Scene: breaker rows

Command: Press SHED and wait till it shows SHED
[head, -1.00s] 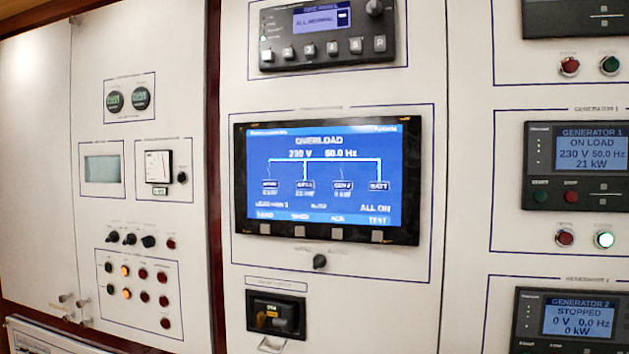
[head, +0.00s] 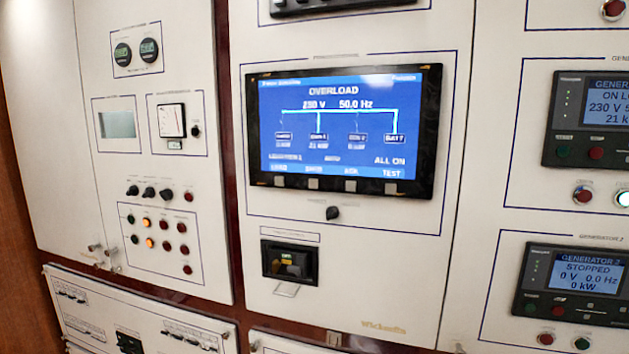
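The power management screen (head: 345,130) is lit blue in the middle panel. It reads OVERLOAD, 230 V and 50.0 Hz, with ALL ON at its lower right. Below is a row of soft labels; the second from the left is blurred and looks like SHED. Under it in the black bezel is a small grey square button (head: 314,183), second from the left in a row of similar buttons. Neither of my grippers is in view.
A dark rotary knob (head: 333,213) sits below the screen, with a black recessed unit (head: 290,263) under it. Generator displays (head: 577,280) are at right. Small knobs and lamps (head: 160,242) are on the left panel. The space before the screen looks clear.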

